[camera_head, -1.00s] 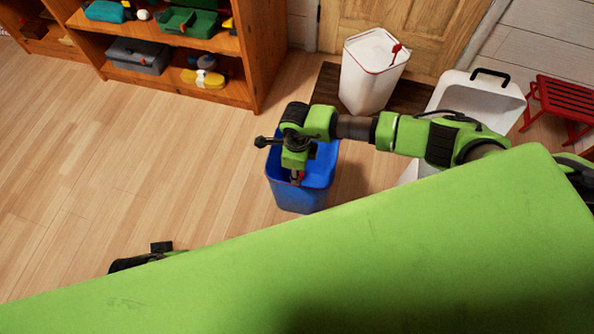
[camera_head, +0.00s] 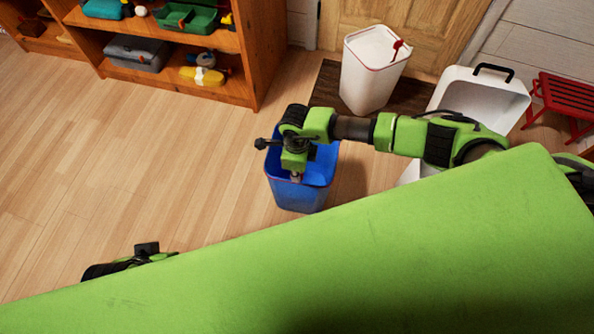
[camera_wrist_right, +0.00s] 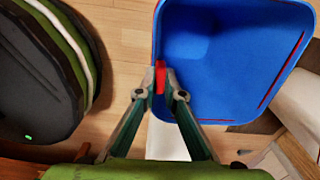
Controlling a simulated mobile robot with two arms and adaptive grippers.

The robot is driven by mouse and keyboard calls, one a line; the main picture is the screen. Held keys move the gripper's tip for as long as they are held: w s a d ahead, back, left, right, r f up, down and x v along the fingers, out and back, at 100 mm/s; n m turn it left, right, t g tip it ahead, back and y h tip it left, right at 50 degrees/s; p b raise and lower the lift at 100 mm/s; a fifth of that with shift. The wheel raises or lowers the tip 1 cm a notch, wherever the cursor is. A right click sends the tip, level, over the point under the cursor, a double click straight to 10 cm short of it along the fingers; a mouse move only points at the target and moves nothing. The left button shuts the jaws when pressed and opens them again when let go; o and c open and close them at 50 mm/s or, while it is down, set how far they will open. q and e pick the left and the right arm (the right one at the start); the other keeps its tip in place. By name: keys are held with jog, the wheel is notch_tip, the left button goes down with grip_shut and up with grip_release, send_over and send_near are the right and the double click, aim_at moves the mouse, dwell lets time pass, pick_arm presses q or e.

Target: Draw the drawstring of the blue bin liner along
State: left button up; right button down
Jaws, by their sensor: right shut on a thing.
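The blue bin liner (camera_head: 298,200) lines a bin on the wood floor, open at the top; it fills much of the right wrist view (camera_wrist_right: 225,60). Its red drawstring shows along the rim in the right wrist view (camera_wrist_right: 282,72). My right gripper (camera_head: 296,178) reaches down at the bin's near rim. In the wrist view its fingertips (camera_wrist_right: 160,80) are shut on a red part of the drawstring at the liner's edge. My left gripper (camera_head: 125,264) shows only partly at lower left, away from the bin; its fingers cannot be made out.
A white bin (camera_head: 370,75) with a red tie stands on a dark mat (camera_head: 327,92) by the door. A white container with a black handle (camera_head: 478,100) and a red stool (camera_head: 566,100) are at right. A wooden shelf (camera_head: 180,55) stands at upper left. Floor left of the blue bin is clear.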

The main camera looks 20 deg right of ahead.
jog(key=shift+f, duration=0.15)
jog(key=c, duration=2.1)
grip_release()
jog(key=shift+f, duration=0.15)
jog(key=shift+c, duration=0.2)
jog(key=shift+r, duration=0.2)
notch_tip(320, 180, up, 12)
jog(key=shift+f, duration=0.15)
